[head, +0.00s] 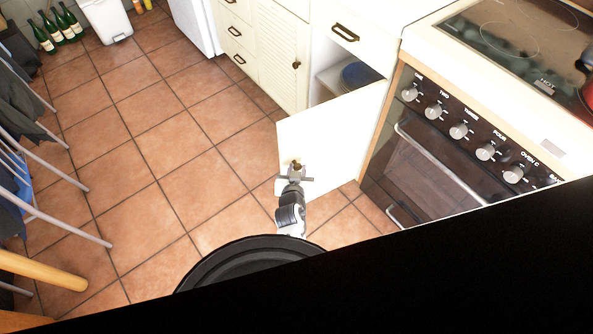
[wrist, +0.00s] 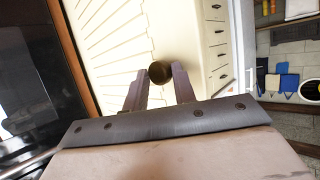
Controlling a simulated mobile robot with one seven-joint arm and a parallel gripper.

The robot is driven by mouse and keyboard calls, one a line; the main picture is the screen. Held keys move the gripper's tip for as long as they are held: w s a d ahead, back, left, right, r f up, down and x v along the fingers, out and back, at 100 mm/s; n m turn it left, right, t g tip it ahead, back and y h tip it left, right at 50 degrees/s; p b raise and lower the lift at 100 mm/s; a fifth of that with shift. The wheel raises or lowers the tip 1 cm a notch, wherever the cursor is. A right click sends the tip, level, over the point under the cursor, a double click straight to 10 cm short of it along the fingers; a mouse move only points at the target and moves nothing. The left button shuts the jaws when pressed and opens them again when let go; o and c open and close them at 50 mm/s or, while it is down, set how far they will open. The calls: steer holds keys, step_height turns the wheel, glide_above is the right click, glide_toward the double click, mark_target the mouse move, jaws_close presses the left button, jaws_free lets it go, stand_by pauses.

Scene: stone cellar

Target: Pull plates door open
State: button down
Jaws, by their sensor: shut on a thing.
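The plates door (head: 330,137) is a cream cabinet door. It stands swung out from its cabinet, and blue plates (head: 360,75) show on a shelf in the opening behind it. My gripper (head: 294,168) is at the door's free side, shut on the small round knob (wrist: 160,73). In the wrist view the door (wrist: 120,55) fills the upper middle as slatted cream panelling, with my two fingers (wrist: 159,83) on either side of the dark brassy knob. The door's hinge is hidden from view.
A stove with an oven (head: 430,165) stands right of the cabinet. A closed slatted cupboard (head: 282,50) and drawers (head: 236,30) are to the left. Chairs (head: 40,160) line the left edge. The tiled floor (head: 160,140) between is clear. Green bottles (head: 58,28) stand at the back left.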

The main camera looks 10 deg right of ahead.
steer(key=shift+s+d, duration=0.25)
steer(key=shift+d, duration=0.75)
steer(key=shift+r, duration=0.1)
steer(key=c, duration=1.1)
jaws_free()
steer(key=shift+d, duration=0.1)
steer(key=shift+c, duration=0.2)
